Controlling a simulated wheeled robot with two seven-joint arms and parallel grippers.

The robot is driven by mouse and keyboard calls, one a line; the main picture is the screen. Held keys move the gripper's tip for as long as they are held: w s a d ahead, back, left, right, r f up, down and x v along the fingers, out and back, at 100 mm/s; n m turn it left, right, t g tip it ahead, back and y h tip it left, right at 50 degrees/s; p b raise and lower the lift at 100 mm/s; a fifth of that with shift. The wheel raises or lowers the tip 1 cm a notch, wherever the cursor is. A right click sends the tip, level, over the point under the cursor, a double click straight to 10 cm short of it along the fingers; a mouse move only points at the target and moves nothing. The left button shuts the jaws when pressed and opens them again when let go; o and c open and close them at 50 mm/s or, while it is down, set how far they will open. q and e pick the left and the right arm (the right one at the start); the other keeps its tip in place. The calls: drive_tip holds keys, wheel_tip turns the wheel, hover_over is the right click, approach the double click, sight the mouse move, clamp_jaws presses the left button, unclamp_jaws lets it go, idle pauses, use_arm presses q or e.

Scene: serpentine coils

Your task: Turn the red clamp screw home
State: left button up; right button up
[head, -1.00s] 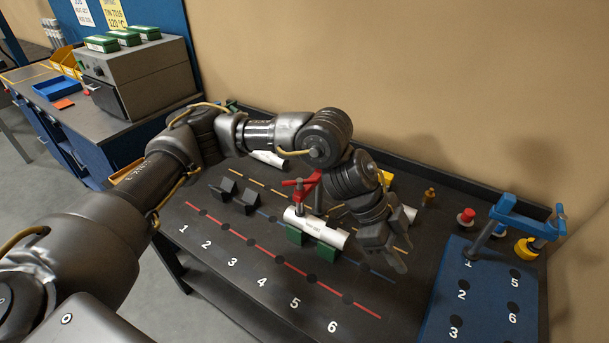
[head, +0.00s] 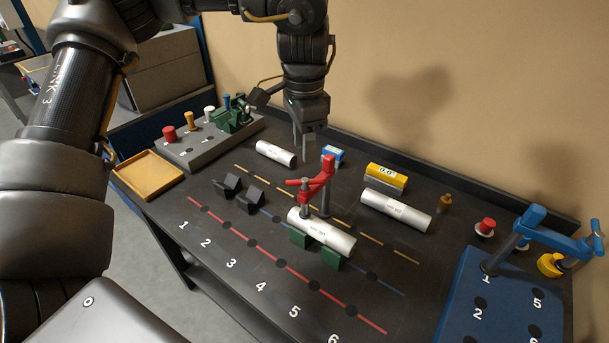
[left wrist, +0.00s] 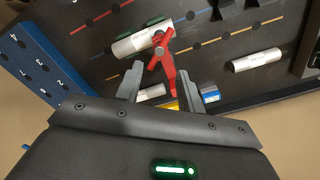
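The red clamp (head: 321,180), with its bar and screw, stands over a white cylinder (head: 335,238) that rests across two green V-blocks (head: 334,260). The screw's foot comes down at the cylinder's left end. My left gripper (head: 304,155) points down behind and above the clamp, apart from it in the head view. In the left wrist view its two fingers (left wrist: 161,73) are spread with nothing gripped. The red clamp (left wrist: 165,52) shows between and beyond them there. How far the screw is turned cannot be told. My right gripper is out of view.
A yellow block (head: 386,178) and white cylinders (head: 396,210) lie behind. A blue clamp (head: 545,228) stands on the blue numbered board (head: 455,315) at right. Black V-blocks (head: 238,190), a grey peg rack (head: 210,140) and a yellow tray (head: 148,174) are left. The front numbered strip is clear.

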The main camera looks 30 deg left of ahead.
sight(304, 179)
use_arm(q)
wheel_tip(304, 179, down, 9)
drive_tip(key=shift+f+p, duration=0.1)
drive_tip(key=shift+p, duration=0.35)
clamp_jaws()
